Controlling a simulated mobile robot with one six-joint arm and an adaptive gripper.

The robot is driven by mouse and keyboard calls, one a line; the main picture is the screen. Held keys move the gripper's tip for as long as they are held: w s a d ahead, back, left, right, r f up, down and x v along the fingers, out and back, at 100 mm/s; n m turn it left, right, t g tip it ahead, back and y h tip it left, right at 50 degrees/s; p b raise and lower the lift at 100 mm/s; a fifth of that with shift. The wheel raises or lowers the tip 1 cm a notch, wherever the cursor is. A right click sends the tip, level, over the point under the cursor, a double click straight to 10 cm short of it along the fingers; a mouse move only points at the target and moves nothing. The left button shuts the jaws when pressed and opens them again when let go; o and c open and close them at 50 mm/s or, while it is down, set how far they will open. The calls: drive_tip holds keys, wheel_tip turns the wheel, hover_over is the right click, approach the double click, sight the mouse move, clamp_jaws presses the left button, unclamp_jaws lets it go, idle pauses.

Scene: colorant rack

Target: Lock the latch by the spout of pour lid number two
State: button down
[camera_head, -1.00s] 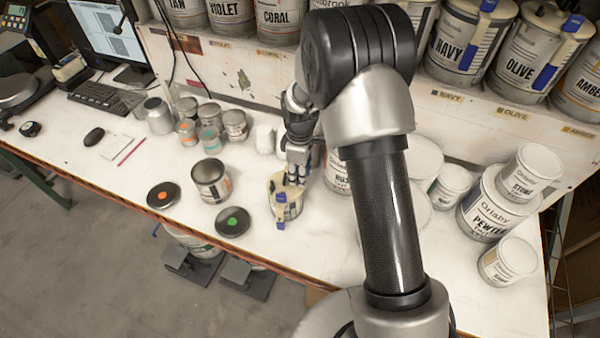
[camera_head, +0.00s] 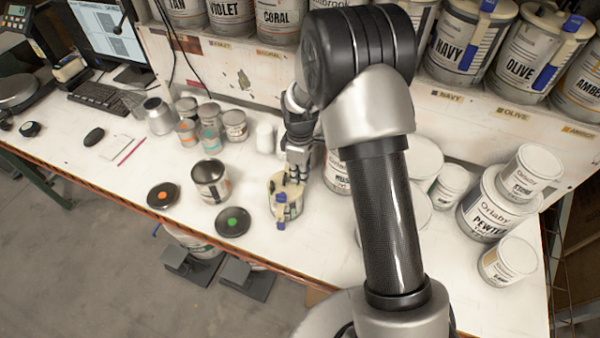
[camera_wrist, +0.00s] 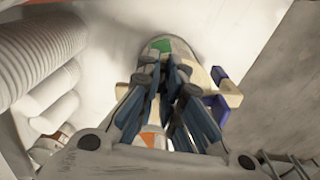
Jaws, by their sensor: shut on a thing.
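A cream pour lid (camera_head: 276,186) with blue parts sits on a small can on the bench, in front of my arm in the head view. A blue latch piece (camera_head: 281,198) shows on its near side. I cannot read a number on the lid. In the wrist view the cream lid (camera_wrist: 228,93) lies beyond and beside the fingers, with a blue-purple part (camera_wrist: 217,107) at its right. My gripper (camera_head: 293,181) reaches down over the lid's back edge. In the wrist view its fingers (camera_wrist: 167,72) are close together on part of the lid; the exact part held is hidden.
An open can (camera_head: 210,182) and two dark round lids, one with a green dot (camera_head: 233,222), one with an orange dot (camera_head: 163,195), stand left of the lid. Several white cans, including PEWTER (camera_head: 490,208), stand right. The bench's front edge (camera_head: 250,256) is near.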

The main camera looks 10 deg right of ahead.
drive_tip(key=shift+m, duration=0.3)
drive_tip(key=m+b, duration=0.1)
drive_tip(key=m, duration=0.2)
drive_tip(key=shift+s, duration=0.1)
drive_tip(key=m, duration=0.3)
drive_tip(key=shift+a+m+b, duration=0.15)
drive_tip(key=shift+m+b, duration=0.15)
drive_tip(key=m, duration=0.3)
drive_tip(key=shift+a+m+b, duration=0.1)
drive_tip(key=shift+m+b, duration=0.3)
drive_tip(key=shift+m, duration=1.9)
drive_tip(key=c, duration=1.7)
unclamp_jaws()
